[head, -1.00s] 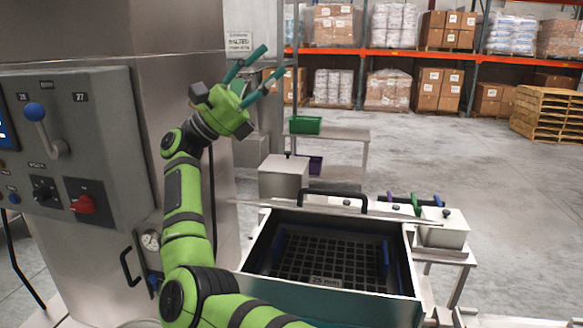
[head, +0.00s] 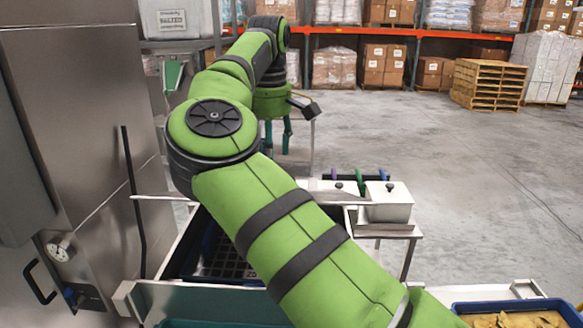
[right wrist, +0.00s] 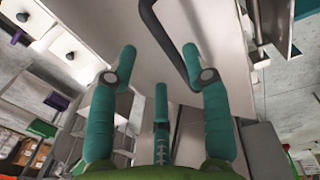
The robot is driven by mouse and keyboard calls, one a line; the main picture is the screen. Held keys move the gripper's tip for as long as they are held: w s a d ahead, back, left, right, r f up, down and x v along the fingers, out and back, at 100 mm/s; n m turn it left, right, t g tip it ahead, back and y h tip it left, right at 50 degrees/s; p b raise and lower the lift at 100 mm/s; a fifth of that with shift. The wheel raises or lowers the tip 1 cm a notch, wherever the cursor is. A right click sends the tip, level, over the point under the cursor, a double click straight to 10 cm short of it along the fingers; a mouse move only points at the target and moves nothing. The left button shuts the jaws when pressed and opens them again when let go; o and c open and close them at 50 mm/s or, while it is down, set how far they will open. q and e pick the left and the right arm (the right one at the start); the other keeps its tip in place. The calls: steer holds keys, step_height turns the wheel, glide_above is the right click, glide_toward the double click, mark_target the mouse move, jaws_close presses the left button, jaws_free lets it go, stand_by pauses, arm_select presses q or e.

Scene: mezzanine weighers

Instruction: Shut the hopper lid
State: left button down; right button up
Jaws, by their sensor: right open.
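The hopper (head: 215,285) stands low in front of me in the head view, with a dark grid inside. My right arm hides much of its opening. Its lid (head: 155,197) stands open at the back, seen as a thin pale edge. The lid's black handle is hidden behind my arm there. In the right wrist view, the handle (right wrist: 168,40) runs across a pale panel (right wrist: 215,30), close to the fingertips but not gripped. My right gripper (head: 278,138) points down beyond the hopper; in the wrist view its teal fingers (right wrist: 160,68) are spread and empty. My left gripper is not in view.
A steel cabinet (head: 85,120) stands close on the left. A small lidded white box (head: 388,203) sits on a stand right of the hopper. A blue bin (head: 485,306) with tan contents is at the bottom right. The floor (head: 480,190) to the right is clear.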

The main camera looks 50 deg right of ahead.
steer(key=f, duration=0.2)
steer(key=shift+w+a+f+p, duration=0.3)
steer(key=shift+a+f+p, duration=0.05)
steer(key=shift+p, duration=0.05)
steer(key=shift+s+d+f+p, duration=0.1)
steer(key=shift+d+f+p, duration=0.25)
steer(key=shift+f, duration=0.55)
steer(key=shift+s+d+f, duration=0.1)
steer(key=shift+d+f, duration=0.1)
steer(key=shift+f, duration=0.1)
steer(key=shift+a, duration=0.1)
jaws_close()
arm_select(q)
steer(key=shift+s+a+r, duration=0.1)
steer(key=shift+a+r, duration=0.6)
